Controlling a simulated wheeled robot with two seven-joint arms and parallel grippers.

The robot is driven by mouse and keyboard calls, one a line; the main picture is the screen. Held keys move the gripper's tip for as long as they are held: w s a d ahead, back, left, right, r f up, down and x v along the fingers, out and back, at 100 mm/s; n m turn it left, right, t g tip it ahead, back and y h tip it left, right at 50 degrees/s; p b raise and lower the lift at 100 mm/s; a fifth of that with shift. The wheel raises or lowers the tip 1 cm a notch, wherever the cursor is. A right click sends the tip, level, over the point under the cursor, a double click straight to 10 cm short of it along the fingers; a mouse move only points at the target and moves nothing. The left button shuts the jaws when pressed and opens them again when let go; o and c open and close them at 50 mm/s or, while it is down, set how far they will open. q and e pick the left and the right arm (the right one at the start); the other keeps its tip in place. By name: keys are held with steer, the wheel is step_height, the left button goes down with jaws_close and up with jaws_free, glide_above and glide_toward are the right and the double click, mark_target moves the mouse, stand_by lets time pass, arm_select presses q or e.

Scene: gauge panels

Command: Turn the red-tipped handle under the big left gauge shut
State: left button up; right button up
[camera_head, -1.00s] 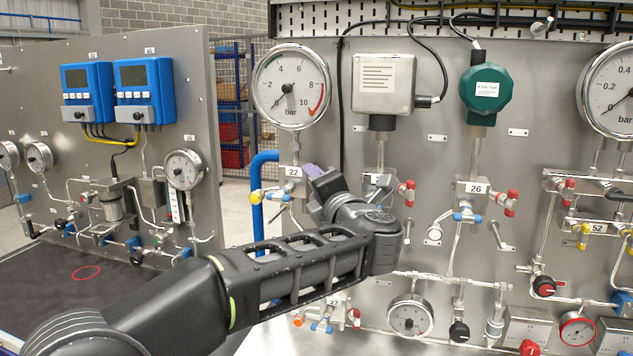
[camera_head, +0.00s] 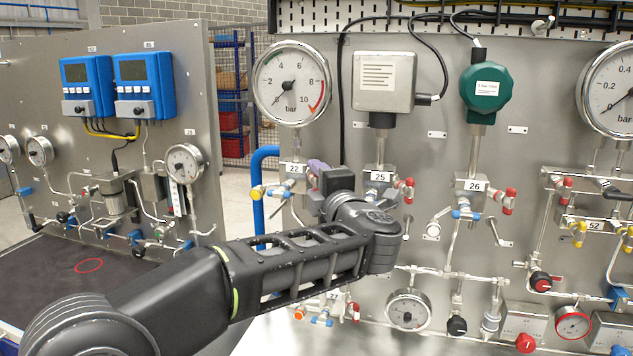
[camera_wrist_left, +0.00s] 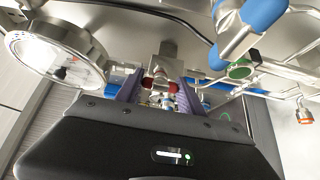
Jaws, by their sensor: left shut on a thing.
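The big left gauge (camera_head: 291,84) hangs on the panel above the valve block labelled 22 (camera_head: 293,169). My left gripper (camera_head: 318,168) is at the right side of that block, with its purple fingers partly seen. The red-tipped handle is hidden behind the gripper in the head view. In the left wrist view a red tip (camera_wrist_left: 160,83) shows between the two purple fingers of my left gripper (camera_wrist_left: 160,90), which is shut on it. The gauge also shows at the left of the left wrist view (camera_wrist_left: 55,50). My right gripper is not in view.
A small gauge (camera_head: 408,310) sits below my arm.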

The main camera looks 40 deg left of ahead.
arm_select(q)
steer(key=o, duration=1.4)
steer(key=shift+c, duration=0.2)
steer(key=shift+d, duration=0.1)
steer(key=b+v, duration=0.2)
steer(key=v, duration=0.5)
steer(key=shift+s+d+b, duration=0.2)
steer(key=shift+d+b, duration=0.05)
steer(key=shift+b, duration=0.15)
